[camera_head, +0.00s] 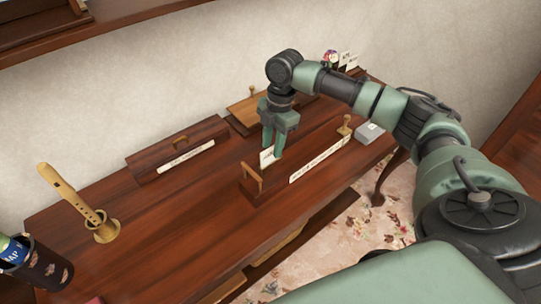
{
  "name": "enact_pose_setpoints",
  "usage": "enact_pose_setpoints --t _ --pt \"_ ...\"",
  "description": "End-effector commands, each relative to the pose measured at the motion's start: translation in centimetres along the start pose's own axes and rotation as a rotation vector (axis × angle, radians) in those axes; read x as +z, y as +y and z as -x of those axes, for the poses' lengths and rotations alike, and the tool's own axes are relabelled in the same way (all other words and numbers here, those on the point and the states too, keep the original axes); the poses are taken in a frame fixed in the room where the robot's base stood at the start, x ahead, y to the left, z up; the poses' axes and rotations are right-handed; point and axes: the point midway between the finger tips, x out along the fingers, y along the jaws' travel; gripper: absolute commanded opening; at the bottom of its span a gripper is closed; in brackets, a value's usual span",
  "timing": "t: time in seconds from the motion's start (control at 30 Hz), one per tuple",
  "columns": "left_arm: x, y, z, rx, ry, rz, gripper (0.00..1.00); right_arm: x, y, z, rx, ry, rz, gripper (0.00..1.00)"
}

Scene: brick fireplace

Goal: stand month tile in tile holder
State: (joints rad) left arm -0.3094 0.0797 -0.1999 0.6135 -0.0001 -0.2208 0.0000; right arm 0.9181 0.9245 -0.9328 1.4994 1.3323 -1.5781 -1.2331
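My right gripper (273,143) points down above a long dark wooden holder with a small wooden handle (252,178) and a white lettered label strip (319,160) along its front. A small white tile (266,158) is at the fingertips, upright and slightly tilted, and the gripper looks shut on it. The tile's lower edge is at the holder's back edge; I cannot tell whether it touches the holder. A second dark holder with a label (186,156) stands further back at the left. The label writing is too small to read. My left gripper is out of view.
A wooden recorder (72,193) stands in a ring stand at the left, near a dark cup (46,268). A lighter wooden holder (247,108) is behind my gripper. A grey box (370,133) is at the right edge.

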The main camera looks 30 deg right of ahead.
Motion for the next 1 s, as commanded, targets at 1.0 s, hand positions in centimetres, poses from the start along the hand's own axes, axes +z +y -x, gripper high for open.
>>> enact_pose_setpoints --t 1.0 --pt "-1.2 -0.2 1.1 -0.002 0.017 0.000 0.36 0.0 -0.1 -3.5 0.000 -0.001 -0.001 0.00"
